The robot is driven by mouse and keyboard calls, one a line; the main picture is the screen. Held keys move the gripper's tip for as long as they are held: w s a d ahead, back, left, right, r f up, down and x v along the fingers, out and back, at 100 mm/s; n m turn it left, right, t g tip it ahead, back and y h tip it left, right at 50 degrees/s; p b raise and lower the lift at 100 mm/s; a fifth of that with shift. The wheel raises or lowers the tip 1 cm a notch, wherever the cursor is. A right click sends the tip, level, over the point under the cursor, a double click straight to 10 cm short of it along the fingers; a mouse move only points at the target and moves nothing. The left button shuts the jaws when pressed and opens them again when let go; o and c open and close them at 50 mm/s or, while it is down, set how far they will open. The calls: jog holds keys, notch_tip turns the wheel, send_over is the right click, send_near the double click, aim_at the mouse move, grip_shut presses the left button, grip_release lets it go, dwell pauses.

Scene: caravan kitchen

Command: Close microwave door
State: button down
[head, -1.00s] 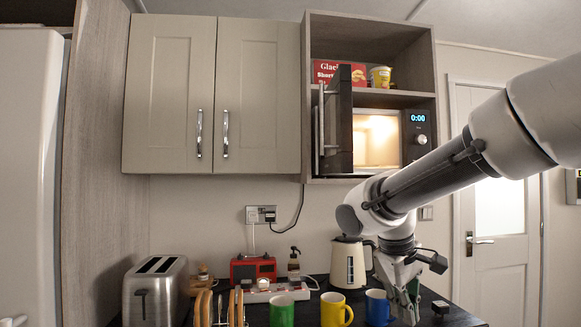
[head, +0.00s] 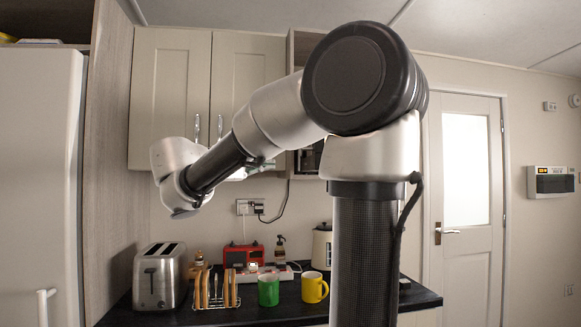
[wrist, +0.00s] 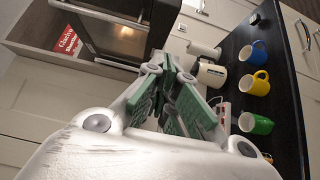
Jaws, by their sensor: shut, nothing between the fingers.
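The microwave (wrist: 125,33) shows at the top of the wrist view, its inside lit warm, so its door stands at least partly open. A silver bar, apparently the door handle (wrist: 98,12), crosses the top edge there; the door's exact angle is unclear. In the head view my arm hides most of the microwave; only a dark lower part (head: 309,158) shows. My gripper (wrist: 172,62) has green-padded fingers, shut and empty. It points toward the area between the microwave and the counter, and I see no contact with the door. In the head view the gripper is mostly hidden behind my wrist.
The counter (head: 270,312) holds a toaster (head: 159,277), toast rack (head: 215,290), green mug (head: 268,290), yellow mug (head: 314,287) and kettle (head: 322,247). A door (head: 466,200) stands at right.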

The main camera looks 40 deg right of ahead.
send_near(312, 166)
jog(key=w+d, duration=0.2)
jog(key=w, duration=0.2)
jog(key=shift+s+d, duration=1.4)
jog(key=shift+d, duration=0.05)
